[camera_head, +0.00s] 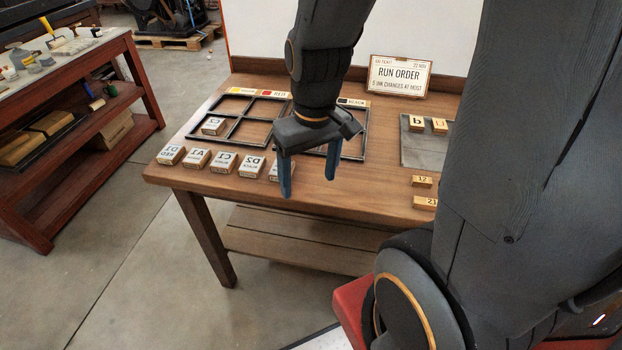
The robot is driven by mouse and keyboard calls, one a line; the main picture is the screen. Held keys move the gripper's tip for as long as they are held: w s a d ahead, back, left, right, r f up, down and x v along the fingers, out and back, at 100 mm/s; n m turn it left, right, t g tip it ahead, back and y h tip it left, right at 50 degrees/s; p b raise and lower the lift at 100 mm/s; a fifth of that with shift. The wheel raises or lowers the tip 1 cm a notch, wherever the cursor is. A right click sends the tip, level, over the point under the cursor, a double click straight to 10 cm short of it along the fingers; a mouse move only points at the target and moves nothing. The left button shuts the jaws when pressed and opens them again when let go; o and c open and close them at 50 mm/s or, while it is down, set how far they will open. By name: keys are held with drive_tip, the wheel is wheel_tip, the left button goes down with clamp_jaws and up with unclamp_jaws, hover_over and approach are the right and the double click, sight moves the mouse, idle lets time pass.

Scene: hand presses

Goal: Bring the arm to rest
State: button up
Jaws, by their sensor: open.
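My gripper (307,180) hangs from my arm near the middle of the picture, its two blue fingers pointing down and spread apart. Nothing is between the fingers. It is in front of part of the wooden table (345,195), near its front edge. It hides part of the block (274,171) at the right end of the front row and part of the black frame behind it. My large arm links fill the right side and cover the table's right part.
Several lettered blocks (196,158) line the table's front left edge. One block (213,126) sits in the left divided frame (232,119). A grey tray (425,155) holds two wooden blocks at right. A "RUN ORDER" sign (400,76) stands behind. A red-brown bench (112,110) is at left.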

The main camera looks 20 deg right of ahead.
drive_tip(key=shift+s+m, duration=0.7)
